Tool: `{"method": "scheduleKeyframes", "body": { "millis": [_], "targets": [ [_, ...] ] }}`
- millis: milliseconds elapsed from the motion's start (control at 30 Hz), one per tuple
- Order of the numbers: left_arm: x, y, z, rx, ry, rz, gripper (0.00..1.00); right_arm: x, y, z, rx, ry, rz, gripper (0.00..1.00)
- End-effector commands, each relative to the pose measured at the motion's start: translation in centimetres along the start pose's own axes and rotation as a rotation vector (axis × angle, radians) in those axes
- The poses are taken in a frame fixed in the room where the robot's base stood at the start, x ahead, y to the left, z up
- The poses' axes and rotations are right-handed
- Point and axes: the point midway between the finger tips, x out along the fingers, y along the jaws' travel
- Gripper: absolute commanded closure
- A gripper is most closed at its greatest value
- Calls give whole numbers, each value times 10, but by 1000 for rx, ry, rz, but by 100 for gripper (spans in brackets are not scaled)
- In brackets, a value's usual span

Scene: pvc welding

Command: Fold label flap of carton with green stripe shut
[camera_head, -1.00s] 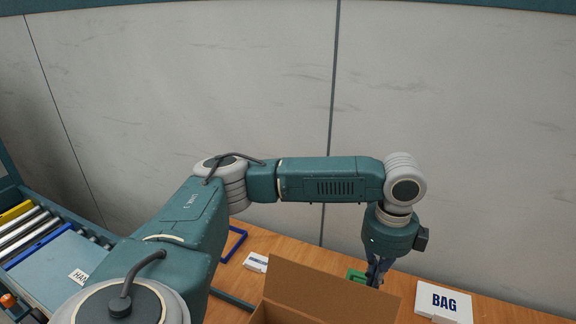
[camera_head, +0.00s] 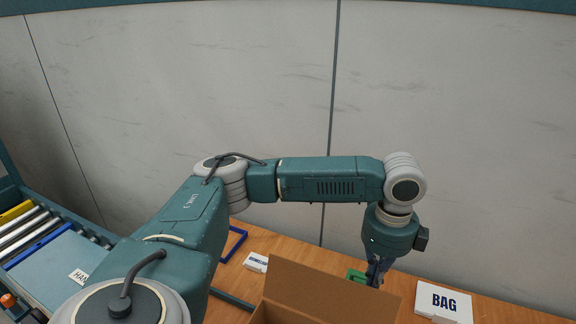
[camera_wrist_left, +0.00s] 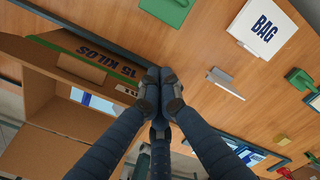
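The brown cardboard carton (camera_head: 278,314) is at the bottom of the head view, with a raised flap (camera_head: 330,292) along its far side. In the left wrist view the carton (camera_wrist_left: 42,140) is at the left. A panel there carries a green stripe (camera_wrist_left: 62,51) and the print "15 KILOS". Blue and white contents show inside. My left gripper (camera_head: 376,273) points down beyond the flap's right part, its tips partly hidden. In the wrist view its fingers (camera_wrist_left: 160,76) are together and hold nothing visible, close to the end of the printed panel. My right gripper is out of view.
A white box marked BAG (camera_head: 443,302) lies to the right of my left gripper. A green object (camera_head: 356,275) is just beside it. A small white box (camera_head: 256,262) and a blue frame (camera_head: 233,245) lie left. A roller conveyor (camera_head: 30,235) stands far left.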

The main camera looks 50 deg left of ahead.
Motion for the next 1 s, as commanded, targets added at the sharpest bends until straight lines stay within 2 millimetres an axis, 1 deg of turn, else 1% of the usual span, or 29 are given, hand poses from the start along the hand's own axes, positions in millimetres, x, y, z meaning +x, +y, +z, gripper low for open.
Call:
{"method": "scheduleKeyframes", "body": {
  "millis": [200,333,1000],
  "targets": [
    [0,0,0,0,0,0,100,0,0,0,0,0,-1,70],
    [-1,4,-2,1,0,0,100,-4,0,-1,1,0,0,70],
    [-1,39,-22,2,-1,2,100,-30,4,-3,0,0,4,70]
  ]
}}
